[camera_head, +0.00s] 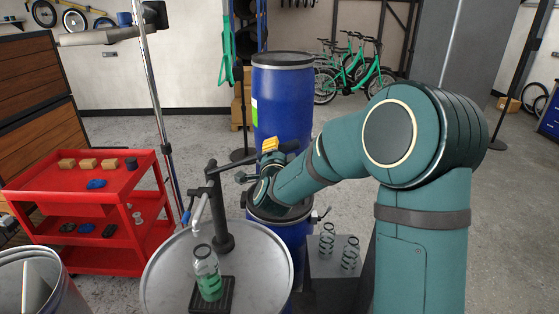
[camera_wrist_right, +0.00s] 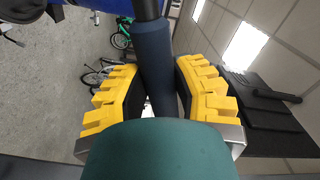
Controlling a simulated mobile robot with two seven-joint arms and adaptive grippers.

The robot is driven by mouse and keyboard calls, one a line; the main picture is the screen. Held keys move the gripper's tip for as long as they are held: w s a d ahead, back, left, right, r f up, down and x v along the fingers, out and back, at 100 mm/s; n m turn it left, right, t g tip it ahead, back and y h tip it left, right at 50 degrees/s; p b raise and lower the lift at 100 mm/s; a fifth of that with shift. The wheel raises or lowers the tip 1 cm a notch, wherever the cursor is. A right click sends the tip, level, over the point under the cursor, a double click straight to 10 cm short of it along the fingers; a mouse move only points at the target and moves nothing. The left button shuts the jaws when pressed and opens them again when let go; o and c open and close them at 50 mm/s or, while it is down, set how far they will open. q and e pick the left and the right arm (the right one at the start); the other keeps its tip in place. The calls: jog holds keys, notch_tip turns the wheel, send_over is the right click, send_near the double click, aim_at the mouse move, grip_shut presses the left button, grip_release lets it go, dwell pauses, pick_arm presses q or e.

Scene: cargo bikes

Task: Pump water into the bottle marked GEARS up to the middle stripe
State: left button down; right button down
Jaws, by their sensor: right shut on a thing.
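A clear bottle (camera_head: 205,260) stands upright on a small black stand (camera_head: 226,291) on the grey drum lid. Its lower part looks green; I cannot tell whether that is water or a label, and no marking or stripe is readable. The pump (camera_head: 222,205) rises from the lid, with its pale spout (camera_head: 198,211) just above the bottle mouth. My right gripper (camera_head: 271,147) is at the outer end of the pump's lever. The right wrist view shows the yellow jaws (camera_wrist_right: 158,95) on both sides of the dark blue handle grip (camera_wrist_right: 153,48). My left gripper is out of view.
Two clear bottles (camera_head: 327,240) (camera_head: 350,252) with dark markings stand on a grey box right of the drum. A red cart (camera_head: 100,205) with small blocks is at left. Blue barrels (camera_head: 283,105) stand behind the pump. A grey bin (camera_head: 66,290) is at the lower left.

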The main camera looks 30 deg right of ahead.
jog(key=r+n+p, duration=0.1)
jog(key=w+a+r+n+p, duration=0.1)
jog(key=r, duration=0.1)
jog(key=a+r+p, duration=0.1)
jog(key=r, duration=0.1)
jog(key=shift+w+a+r+n, duration=0.1)
jog(key=shift+w+r+n, duration=0.1)
jog(key=shift+n, duration=0.2)
jog(key=shift+w+a+r+n+p, duration=0.4)
jog(key=shift+a+r+n+p, duration=0.3)
jog(key=shift+r, duration=0.1)
jog(key=c, duration=0.7)
grip_release()
jog(key=shift+f, duration=0.1)
jog(key=v, duration=1.2)
jog(key=shift+f, duration=0.1)
